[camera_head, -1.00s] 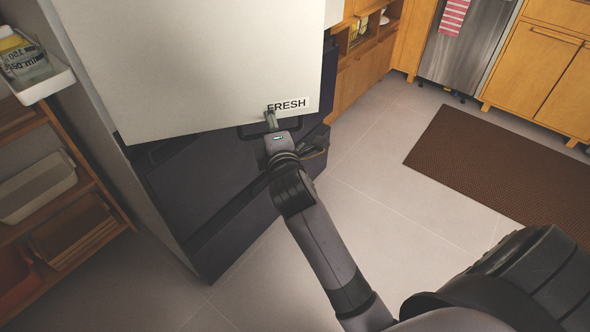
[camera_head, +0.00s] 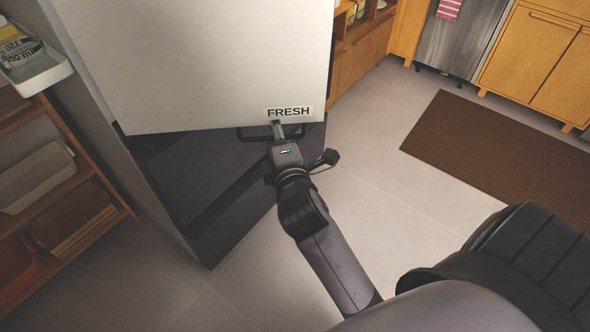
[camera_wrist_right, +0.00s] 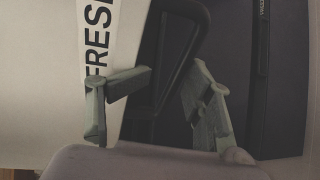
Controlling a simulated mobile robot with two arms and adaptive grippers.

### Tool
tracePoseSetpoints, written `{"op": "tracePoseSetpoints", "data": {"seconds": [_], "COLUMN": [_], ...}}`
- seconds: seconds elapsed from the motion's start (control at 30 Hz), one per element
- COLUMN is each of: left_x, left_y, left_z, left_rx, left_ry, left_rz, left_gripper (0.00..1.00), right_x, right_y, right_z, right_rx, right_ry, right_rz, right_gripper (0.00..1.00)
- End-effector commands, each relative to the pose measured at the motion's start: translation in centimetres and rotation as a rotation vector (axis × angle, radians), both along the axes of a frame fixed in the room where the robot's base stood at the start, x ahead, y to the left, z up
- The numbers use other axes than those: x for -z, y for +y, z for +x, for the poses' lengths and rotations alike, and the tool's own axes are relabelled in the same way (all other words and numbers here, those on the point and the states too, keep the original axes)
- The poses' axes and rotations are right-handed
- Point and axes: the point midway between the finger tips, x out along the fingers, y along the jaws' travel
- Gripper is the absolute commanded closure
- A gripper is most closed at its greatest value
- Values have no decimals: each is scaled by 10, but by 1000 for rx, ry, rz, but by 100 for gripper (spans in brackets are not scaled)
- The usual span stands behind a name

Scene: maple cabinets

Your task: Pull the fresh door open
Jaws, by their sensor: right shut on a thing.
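The fresh door (camera_head: 205,65) is a large pale panel with a white FRESH label (camera_head: 289,112) at its lower right corner. Its lower edge stands out over the dark drawer fronts, so it appears slightly ajar. The dark loop handle (camera_head: 254,134) is just under the label and also shows in the right wrist view (camera_wrist_right: 191,42). My right gripper (camera_head: 277,126) is shut on this handle; in the right wrist view its greenish fingers (camera_wrist_right: 172,78) lie on either side of the bar. The exact contact is partly hidden. My left gripper is not in view.
Dark drawers (camera_head: 235,185) lie below the door. A wooden shelf unit (camera_head: 75,225) with bins and a white tray (camera_head: 38,75) stands at left. A brown mat (camera_head: 480,155) lies on open tiled floor at right, before maple cabinets (camera_head: 545,60) and a steel appliance (camera_head: 462,40).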

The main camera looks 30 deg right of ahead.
Motion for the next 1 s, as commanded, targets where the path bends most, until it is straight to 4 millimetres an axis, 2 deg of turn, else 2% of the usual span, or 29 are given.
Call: {"op": "tracePoseSetpoints", "data": {"seconds": [0.03, 1.0], "left_x": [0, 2], "left_y": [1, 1], "left_z": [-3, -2], "left_rx": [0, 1], "left_ry": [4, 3], "left_rz": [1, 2], "left_gripper": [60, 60], "right_x": [-14, -12], "right_y": [-3, 11], "right_z": [-4, -70], "right_rx": [6, 6], "right_ry": [-30, -27], "right_rz": [-15, -15], "right_gripper": [68, 68]}}
